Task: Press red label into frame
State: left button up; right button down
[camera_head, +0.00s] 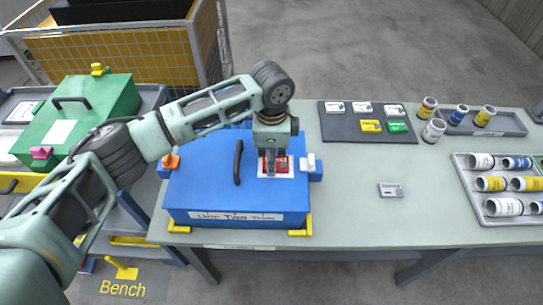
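A blue case (205,180) stands on the bench with a dark handle on its lid. A white frame (289,175) is on the lid, right of the handle. The red label (282,164) lies within the white frame, partly hidden by my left gripper. My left gripper (270,172) points down over the label, with its fingers close together and looking shut. The fingertips are at or just above the label; whether they touch it I cannot tell. My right gripper is not in view.
A dark mat (340,130) with white, yellow and green labels lies behind right. A small grey block (391,189) sits on the bench (350,220). Trays of cylinders (467,217) stand at the right. A green case (100,95) is at the left, before a wire cage.

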pick_arm(q)
jog(key=o, duration=1.1)
jog(key=shift+o, duration=0.8)
jog(key=o, duration=0.4)
jog(key=shift+c, duration=0.2)
jog(key=shift+r, duration=0.1)
jog(key=shift+r+p, duration=3.45)
jog(key=shift+p, duration=0.5)
jog(key=shift+f, duration=0.1)
jog(key=shift+c, duration=0.5)
grip_shut()
jog(key=shift+f+b, duration=1.25)
jog(key=shift+f, duration=1.8)
